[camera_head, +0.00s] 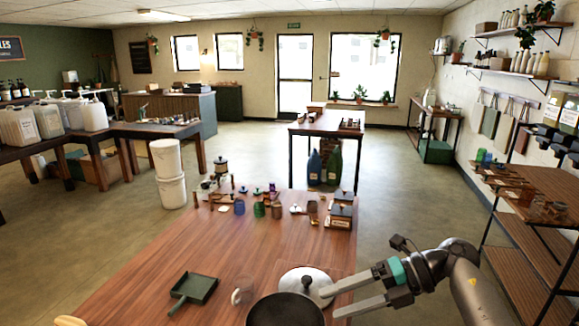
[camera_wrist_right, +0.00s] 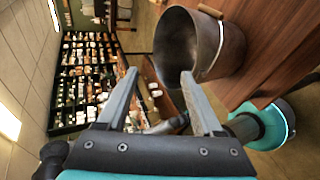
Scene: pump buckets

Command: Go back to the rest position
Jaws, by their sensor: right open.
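My right gripper (camera_head: 329,303) comes in from the right over the front of the wooden table, its two fingers apart with nothing between them. Its fingers also show spread in the right wrist view (camera_wrist_right: 159,76). A dark round bucket (camera_head: 285,312) stands at the table's near edge, cut off by the frame. A grey metal bucket (camera_wrist_right: 212,50) with a handle shows beyond the fingers in the wrist view. A round metal lid (camera_head: 303,275) with a knob lies behind the dark bucket, close to the fingertips. My left gripper is not seen.
White buckets (camera_head: 168,158) stand on the floor at left. A shelf rack (camera_head: 530,262) stands at right.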

